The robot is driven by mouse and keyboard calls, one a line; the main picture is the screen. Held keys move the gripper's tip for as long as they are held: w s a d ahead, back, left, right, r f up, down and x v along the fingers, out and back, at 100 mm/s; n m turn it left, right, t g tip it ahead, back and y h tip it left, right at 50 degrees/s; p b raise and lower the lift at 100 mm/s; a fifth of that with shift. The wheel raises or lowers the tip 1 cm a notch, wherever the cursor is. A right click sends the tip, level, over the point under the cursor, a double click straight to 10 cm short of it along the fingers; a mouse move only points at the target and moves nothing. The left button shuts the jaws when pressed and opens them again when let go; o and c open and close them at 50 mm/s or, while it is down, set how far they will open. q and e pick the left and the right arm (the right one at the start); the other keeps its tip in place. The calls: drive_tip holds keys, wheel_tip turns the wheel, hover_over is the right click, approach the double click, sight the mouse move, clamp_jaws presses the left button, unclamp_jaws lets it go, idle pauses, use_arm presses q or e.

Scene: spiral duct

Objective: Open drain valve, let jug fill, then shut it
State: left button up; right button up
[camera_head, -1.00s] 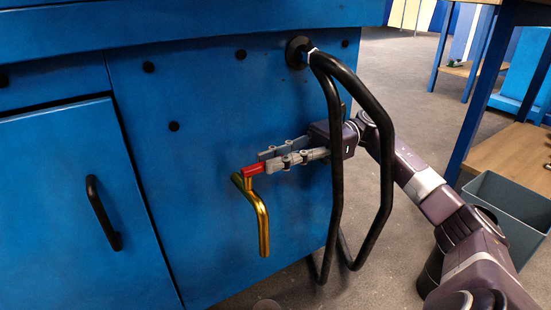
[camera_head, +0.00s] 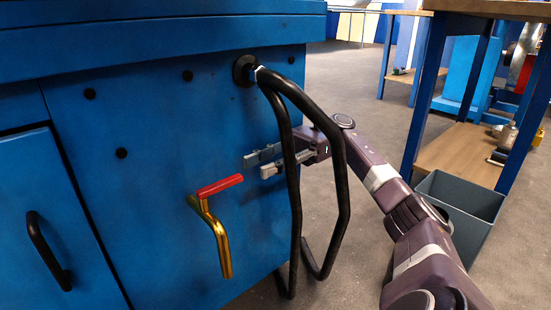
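The drain valve has a brass spout (camera_head: 218,238) that bends down from the blue cabinet's front panel. Its red lever handle (camera_head: 220,185) sits on top and points right, slightly upward in the picture. My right gripper (camera_head: 258,165) is just right of the handle's free end, with its two grey fingers apart and nothing between them. It looks clear of the handle. Its arm passes behind the black hose loop. My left gripper is not in view. No jug shows in this view, and the floor below the spout is cut off.
A black bent tube loop (camera_head: 340,190) hangs from a fitting on the cabinet (camera_head: 170,80), in front of my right wrist. A cabinet door with a black handle (camera_head: 48,250) is at left. A grey bin (camera_head: 462,205) and a workbench (camera_head: 415,135) stand at right.

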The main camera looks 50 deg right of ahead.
drive_tip(key=shift+s+d, duration=0.2)
drive_tip(key=shift+d, duration=1.6)
